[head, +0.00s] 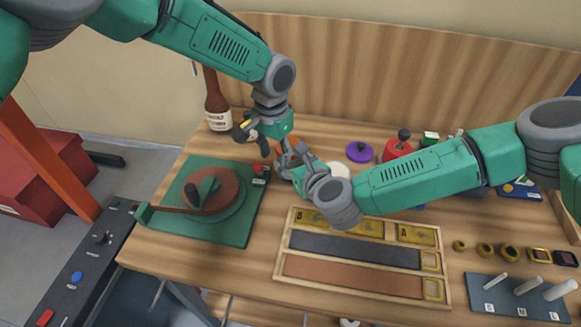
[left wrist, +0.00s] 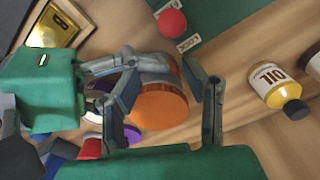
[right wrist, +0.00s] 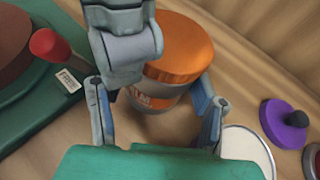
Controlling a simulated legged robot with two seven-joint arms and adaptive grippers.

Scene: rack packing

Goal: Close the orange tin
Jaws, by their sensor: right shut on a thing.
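The orange tin (right wrist: 155,93) has a broad orange lid (right wrist: 180,45) on top and a greyish body with an orange label. In the left wrist view the lid (left wrist: 158,108) faces the camera; any gap beneath it cannot be made out. My right gripper (right wrist: 150,90) is shut on the tin's body from the side. My left gripper (left wrist: 172,82) is open, its fingers spread on either side of the lid from above. In the head view the grippers hide most of the tin, with only a little orange (head: 290,140) showing.
A green base with a brown round top and lever (head: 215,190) stands left of the tin. A brown bottle (head: 217,110) and an oil bottle (left wrist: 280,88) are close by. A purple lid (head: 360,152) lies right; a wooden tray (head: 290,245) lies in front.

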